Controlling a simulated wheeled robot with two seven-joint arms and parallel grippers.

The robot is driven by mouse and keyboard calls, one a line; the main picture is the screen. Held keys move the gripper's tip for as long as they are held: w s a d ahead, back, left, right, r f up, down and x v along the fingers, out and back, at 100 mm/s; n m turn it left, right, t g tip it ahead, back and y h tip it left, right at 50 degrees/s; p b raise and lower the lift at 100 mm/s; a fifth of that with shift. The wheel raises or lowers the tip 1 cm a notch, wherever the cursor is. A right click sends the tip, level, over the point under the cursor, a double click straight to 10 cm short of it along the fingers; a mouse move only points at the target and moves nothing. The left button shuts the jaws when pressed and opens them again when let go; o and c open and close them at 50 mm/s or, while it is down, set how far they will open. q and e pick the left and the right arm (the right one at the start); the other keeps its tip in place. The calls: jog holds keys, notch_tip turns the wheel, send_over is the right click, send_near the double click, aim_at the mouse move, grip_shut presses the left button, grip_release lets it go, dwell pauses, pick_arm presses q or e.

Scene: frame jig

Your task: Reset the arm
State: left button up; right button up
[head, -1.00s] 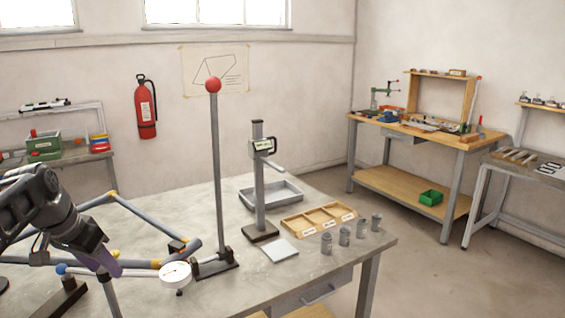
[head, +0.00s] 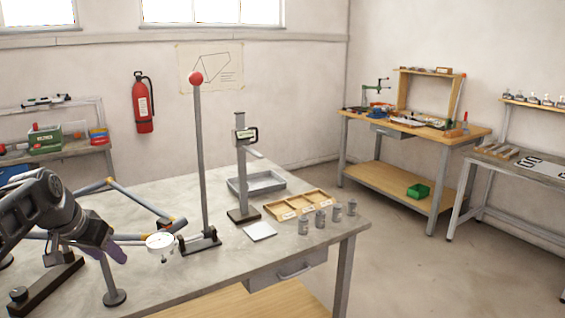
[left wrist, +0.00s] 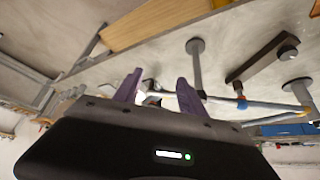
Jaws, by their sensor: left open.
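My left arm comes in from the left in the head view, with its gripper (head: 112,250) over the left part of the grey table (head: 290,258). The left wrist view shows its two purple fingers (left wrist: 158,88) spread apart with nothing between them. A frame of grey-blue tubes with yellow joints (head: 140,202) lies on the table beyond the gripper. Its tubes also show in the left wrist view (left wrist: 265,106). A round white dial gauge (head: 160,242) sits at the frame's near right corner, right of the gripper. My right gripper is in neither view.
A tall post with a red ball (head: 201,150) stands right of the gauge. Beyond are a height gauge (head: 242,165), a grey tray (head: 262,184), a wooden divided tray (head: 298,205), a white plate (head: 260,231) and several grey cylinders (head: 320,219). A wooden workbench (head: 400,190) stands far right.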

pick_arm(q)
jog(key=w+d+f+n+t, duration=0.1)
jog(key=w+d+f, duration=0.25)
jog(key=f, duration=0.45)
jog(key=w+d+f+n+t, duration=0.15)
jog(key=d+f, duration=0.25)
jog(key=f, duration=0.4)
jog(key=s+d+f+n+g+h, duration=0.1)
jog(key=s+d+f, duration=0.1)
jog(key=d+f, duration=0.5)
jog(key=s+d+f+g+h, duration=0.1)
jog(key=s+d+f, duration=0.1)
jog(key=d+f, duration=0.5)
jog(key=s+d+f+g, duration=0.2)
jog(key=s+d+f, duration=0.3)
jog(key=s, duration=0.5)
jog(key=s+d+f+g+h, duration=0.1)
jog(key=s+d+f, duration=0.4)
jog(key=s, duration=0.5)
jog(key=s+d+f+m+g+h, duration=0.1)
jog(key=s+d+f+g, duration=0.2)
jog(key=s+d+f, duration=0.3)
jog(key=s+f, duration=0.2)
jog(key=s, duration=0.1)
jog(key=shift+s+f, duration=0.25)
jog(key=shift+s, duration=0.15)
